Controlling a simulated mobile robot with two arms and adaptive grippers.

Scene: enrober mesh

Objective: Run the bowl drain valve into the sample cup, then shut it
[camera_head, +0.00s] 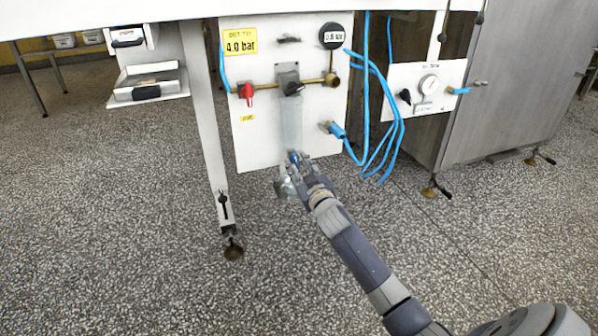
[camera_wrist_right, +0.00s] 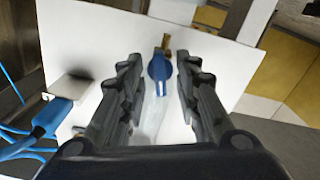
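The translucent bowl (camera_head: 291,122) hangs under a grey regulator with a black knob on the white panel. The blue drain valve (camera_head: 294,158) is at the bowl's lower end. My right gripper (camera_head: 302,167) is at the valve. In the wrist view, its open fingers stand on either side of the blue valve (camera_wrist_right: 160,68), with a gap on each side. A clear object, apparently the sample cup (camera_head: 286,188), shows below the valve, partly hidden by my gripper. Whether liquid is in it is too small to tell. My left gripper is not in view.
The panel (camera_head: 260,145) carries a red-handled valve (camera_head: 246,91), a "4.0 bar" label (camera_head: 240,43) and a round readout (camera_head: 332,36). Blue hoses (camera_head: 375,120) hang to the right, beside a smaller gauge panel (camera_head: 400,75). A table leg (camera_head: 205,120) stands left.

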